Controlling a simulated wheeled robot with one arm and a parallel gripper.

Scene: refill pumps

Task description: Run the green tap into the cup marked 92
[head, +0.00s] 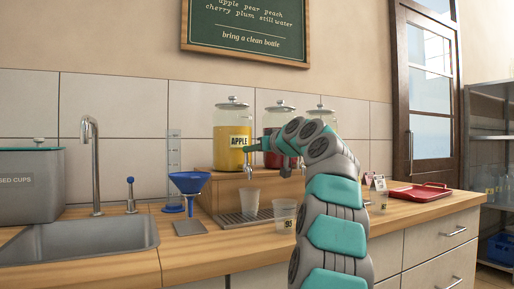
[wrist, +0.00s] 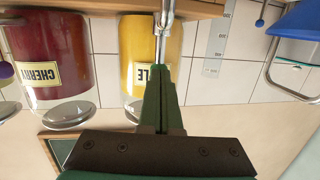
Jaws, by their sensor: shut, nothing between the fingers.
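My gripper (head: 247,149) is shut and empty in front of the yellow APPLE jar (head: 229,126), at its metal tap (head: 247,168). In the upside-down wrist view my fingers (wrist: 161,68) reach up to that tap (wrist: 163,20); I cannot tell whether they touch it. No green tap handle shows clearly. A clear cup (head: 249,201) stands upright on the drip tray (head: 234,221) below the APPLE tap; no number is readable on it. Another clear cup (head: 284,212) stands at the tray's right end, its number small, perhaps 93. A third cup (head: 378,197) is partly hidden behind my arm.
A red CHERRY jar (wrist: 54,50) stands beside the yellow one, and a third jar (head: 322,115) is further right. A blue funnel (head: 189,182), sink (head: 85,240) and faucet (head: 95,165) are left. A red tray (head: 420,192) lies right. My arm crosses the counter front.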

